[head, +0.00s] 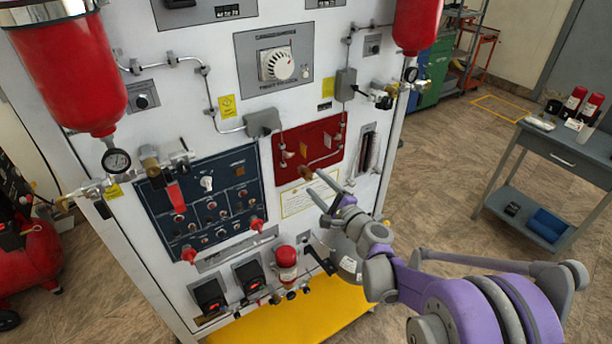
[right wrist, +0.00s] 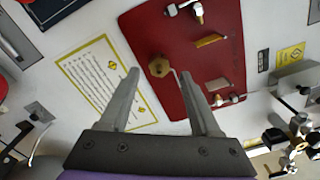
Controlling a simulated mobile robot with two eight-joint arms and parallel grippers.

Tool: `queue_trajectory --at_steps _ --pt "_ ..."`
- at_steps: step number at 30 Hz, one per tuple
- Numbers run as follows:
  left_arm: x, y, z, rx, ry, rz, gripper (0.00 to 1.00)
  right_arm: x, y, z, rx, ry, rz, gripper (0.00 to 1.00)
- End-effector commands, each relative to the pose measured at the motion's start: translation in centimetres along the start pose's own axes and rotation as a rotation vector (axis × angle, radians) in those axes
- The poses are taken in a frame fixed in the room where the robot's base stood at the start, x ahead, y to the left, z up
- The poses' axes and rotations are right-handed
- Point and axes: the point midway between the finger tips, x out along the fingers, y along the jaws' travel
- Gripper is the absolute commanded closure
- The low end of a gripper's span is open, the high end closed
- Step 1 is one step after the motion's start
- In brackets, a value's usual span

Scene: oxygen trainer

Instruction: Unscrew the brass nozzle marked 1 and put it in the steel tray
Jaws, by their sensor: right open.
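A brass nozzle (head: 305,172) with a hexagonal body sticks out from the lower part of the red panel (head: 329,130) on the white trainer. In the right wrist view the brass nozzle (right wrist: 158,66) shows between the fingertips, near the panel's edge; no number can be read on it. My right gripper (head: 316,183) is open and empty, just in front of the nozzle; its fingers also show in the right wrist view (right wrist: 159,72). I cannot identify the steel tray for certain; a small pale flat item (head: 540,124) lies on the side table. My left gripper is not in view.
Other fittings (right wrist: 197,12) and small yellow tags (right wrist: 211,40) stand on the red panel near the fingers. A blue switch panel (head: 205,205) with red knobs is to the left. A grey table (head: 565,150) with red bottles stands at right, across open floor.

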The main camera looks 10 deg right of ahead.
Motion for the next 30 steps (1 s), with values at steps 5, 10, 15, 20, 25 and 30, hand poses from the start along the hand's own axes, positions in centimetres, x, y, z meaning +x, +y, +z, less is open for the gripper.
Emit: queue_trajectory --at_steps 5,10,15,20,25,30 --pt "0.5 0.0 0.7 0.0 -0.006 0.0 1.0 -0.1 0.2 -0.1 0.11 0.0 0.002 0.36" --pt "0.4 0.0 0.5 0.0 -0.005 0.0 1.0 0.0 0.1 0.0 0.11 0.0 0.001 0.36" --pt "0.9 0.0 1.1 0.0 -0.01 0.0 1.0 -0.1 0.3 -0.1 0.197 0.001 0.002 0.36" --pt "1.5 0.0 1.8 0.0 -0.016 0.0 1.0 -0.1 0.4 -0.1 0.371 0.001 0.002 0.36" --pt "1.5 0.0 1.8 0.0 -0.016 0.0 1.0 0.0 0.1 0.0 0.411 0.0 0.001 0.36" --pt "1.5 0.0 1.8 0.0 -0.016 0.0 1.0 0.0 0.1 0.0 0.415 0.0 0.001 0.36"
